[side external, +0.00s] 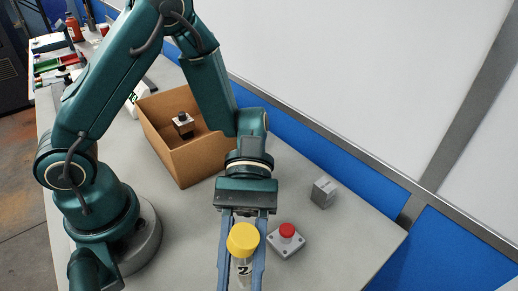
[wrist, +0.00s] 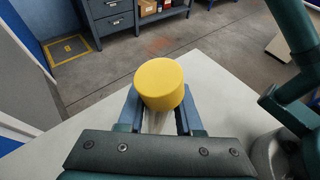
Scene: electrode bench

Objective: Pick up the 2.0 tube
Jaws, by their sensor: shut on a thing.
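The tube (side external: 243,270) is clear with a yellow cap (side external: 243,239) and a label on which a "2" shows; the rest of the label is cut off or too small to read. My gripper (side external: 242,262) is shut on the tube, with one blue finger on each side, and the cap is towards the camera. In the wrist view the yellow cap (wrist: 159,84) sits between the blue fingers (wrist: 160,118) and hides most of the tube. The lower end of the tube is hidden, so I cannot tell whether it touches the table.
A red push button on a grey base (side external: 287,240) stands just right of my gripper. A small grey block (side external: 324,192) lies further right. An open cardboard box (side external: 199,163) with a dark-topped part (side external: 183,123) inside is behind. The grey table (side external: 345,245) is clear at right.

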